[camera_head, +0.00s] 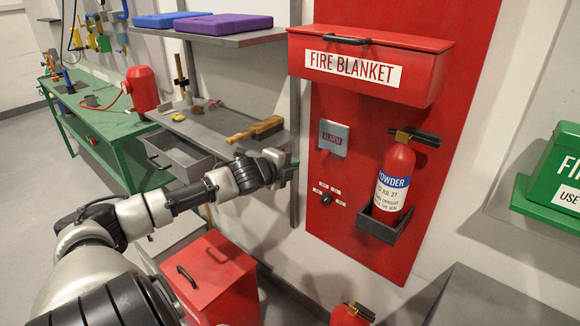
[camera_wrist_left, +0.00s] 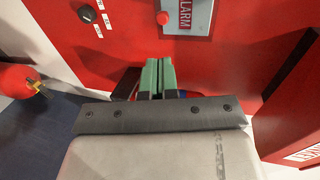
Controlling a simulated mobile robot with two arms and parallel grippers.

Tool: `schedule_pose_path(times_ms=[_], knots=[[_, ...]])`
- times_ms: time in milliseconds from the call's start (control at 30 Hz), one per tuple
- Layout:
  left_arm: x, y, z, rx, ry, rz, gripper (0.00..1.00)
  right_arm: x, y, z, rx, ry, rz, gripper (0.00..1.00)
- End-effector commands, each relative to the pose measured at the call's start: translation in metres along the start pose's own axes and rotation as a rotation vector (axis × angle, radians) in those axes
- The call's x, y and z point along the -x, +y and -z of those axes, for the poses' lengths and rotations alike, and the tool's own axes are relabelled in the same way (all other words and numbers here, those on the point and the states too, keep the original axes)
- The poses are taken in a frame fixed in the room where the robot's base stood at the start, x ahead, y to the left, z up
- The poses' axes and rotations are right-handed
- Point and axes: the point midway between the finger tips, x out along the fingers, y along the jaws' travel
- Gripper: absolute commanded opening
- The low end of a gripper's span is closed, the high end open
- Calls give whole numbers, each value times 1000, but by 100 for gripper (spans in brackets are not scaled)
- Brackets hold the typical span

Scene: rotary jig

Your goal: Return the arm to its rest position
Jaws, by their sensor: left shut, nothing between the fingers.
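My left arm reaches in from the lower left of the head view. Its gripper (camera_head: 286,170) is left of the red wall panel (camera_head: 330,230), in front of the front edge of the grey shelf. In the left wrist view, the two green fingers of this gripper (camera_wrist_left: 158,72) are together and hold nothing. They point toward the red panel, with the grey alarm plate (camera_wrist_left: 186,17) and the black knob (camera_wrist_left: 87,14) beyond them. I cannot tell the exact gap to the panel. My right gripper is in neither view.
A fire blanket box (camera_head: 420,72) juts out above, and a powder extinguisher (camera_head: 396,172) stands in a black bracket. A shelf (camera_head: 215,150) holding a wooden brush (camera_head: 255,130) has an open drawer (camera_head: 175,155) below. A red bin (camera_head: 212,275) stands on the floor under my arm.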

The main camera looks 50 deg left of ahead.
Motion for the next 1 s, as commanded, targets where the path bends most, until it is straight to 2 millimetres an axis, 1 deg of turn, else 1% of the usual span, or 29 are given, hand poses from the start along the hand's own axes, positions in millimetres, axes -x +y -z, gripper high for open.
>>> schedule_pose_path(times_ms=[100, 367, 467, 567, 600, 667, 700, 767, 800, 833, 867, 900, 967, 1000], knots=[[4, 0, 1, -1, 1, -1, 0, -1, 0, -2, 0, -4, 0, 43], [5, 0, 0, 0, 0, 0, 0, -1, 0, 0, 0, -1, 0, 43], [2, 14, -5, 30, -14, -16, 0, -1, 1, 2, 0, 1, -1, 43], [-4, 55, -19, 115, -56, -60, 0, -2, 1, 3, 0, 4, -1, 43], [-5, 79, -26, 161, -81, -86, 0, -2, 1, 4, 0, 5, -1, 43], [-7, 122, -35, 240, -121, -130, 0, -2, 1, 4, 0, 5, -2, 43], [-6, 152, -40, 293, -150, -161, 0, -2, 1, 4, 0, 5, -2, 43], [-2, 199, -44, 371, -194, -211, 0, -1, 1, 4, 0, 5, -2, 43], [1, 230, -44, 419, -222, -244, 0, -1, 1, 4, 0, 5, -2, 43], [5, 252, -43, 454, -242, -269, 0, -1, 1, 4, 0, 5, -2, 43], [9, 275, -42, 488, -263, -293, 0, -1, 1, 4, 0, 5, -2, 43], [16, 306, -39, 532, -290, -328, 0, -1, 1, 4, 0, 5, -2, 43], [28, 350, -31, 593, -329, -379, 0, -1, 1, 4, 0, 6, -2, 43], [38, 378, -25, 633, -355, -414, 0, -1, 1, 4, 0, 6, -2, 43]])
